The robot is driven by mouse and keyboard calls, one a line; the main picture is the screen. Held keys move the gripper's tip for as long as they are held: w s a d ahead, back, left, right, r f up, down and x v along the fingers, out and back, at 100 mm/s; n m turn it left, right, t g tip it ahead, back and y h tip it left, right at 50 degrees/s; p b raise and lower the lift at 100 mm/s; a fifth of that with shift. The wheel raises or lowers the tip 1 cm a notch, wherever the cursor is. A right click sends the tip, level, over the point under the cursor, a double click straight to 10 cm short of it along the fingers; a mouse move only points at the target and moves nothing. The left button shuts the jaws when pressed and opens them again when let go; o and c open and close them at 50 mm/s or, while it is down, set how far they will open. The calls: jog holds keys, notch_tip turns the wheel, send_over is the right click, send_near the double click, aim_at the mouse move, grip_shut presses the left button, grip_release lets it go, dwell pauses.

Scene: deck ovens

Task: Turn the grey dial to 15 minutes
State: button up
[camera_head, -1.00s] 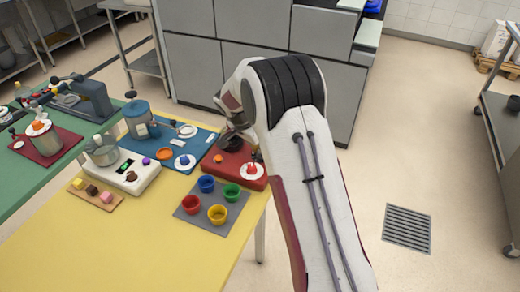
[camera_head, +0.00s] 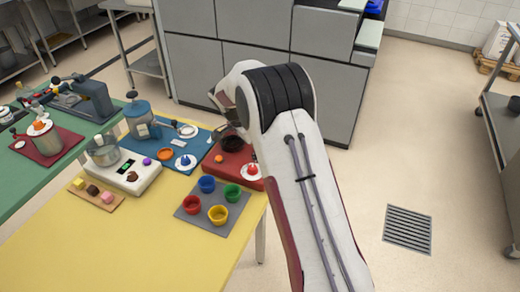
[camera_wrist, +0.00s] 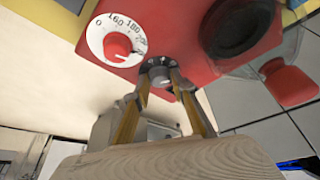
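The grey dial (camera_wrist: 160,76) sits on a dark scale on the front of a red unit (camera_wrist: 170,35) in the wrist view. The scale's marks are too small to read. My gripper (camera_wrist: 160,84) has its two yellowish fingers on either side of the dial, their tips close to its edges. I cannot tell whether they press on it. In the head view the red unit (camera_head: 226,155) stands at the table's far right. My arm hides the gripper, and I cannot make out the grey dial there.
A red dial (camera_wrist: 117,45) on a white scale is left of the grey dial, and a dark round part (camera_wrist: 236,26) is right. Coloured cups stand on a grey mat (camera_head: 236,208) in front. A pale wood-grained surface (camera_wrist: 180,160) fills the wrist view's foreground.

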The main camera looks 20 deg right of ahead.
jog(key=shift+o, duration=1)
jog(key=shift+n, duration=0.3)
jog(key=shift+s+d+n+t+y, duration=0.1)
jog(key=shift+n+t+y, duration=0.2)
jog(key=shift+n, duration=0.6)
jog(key=shift+s+d+n+t+y, duration=0.1)
jog(key=shift+n+t, duration=0.3)
jog(key=shift+n, duration=0.5)
jog(key=shift+n+t+y, duration=0.3)
jog(key=shift+n+t, duration=0.3)
jog(key=shift+n, duration=1.1)
jog(key=shift+d+n+t+y, duration=0.1)
jog(key=shift+n+t+y, duration=0.3)
jog(key=shift+n, duration=1)
jog(key=shift+s+d+n+y, duration=0.1)
jog(key=shift+n+y, duration=0.4)
jog(key=shift+n, duration=0.7)
jog(key=shift+d+n+y, duration=0.1)
jog(key=shift+n+y, duration=0.4)
jog(key=shift+n, duration=0.7)
jog(key=shift+d+n+y, duration=0.1)
jog(key=shift+n+y, duration=0.8)
jog(key=shift+n, duration=1.5)
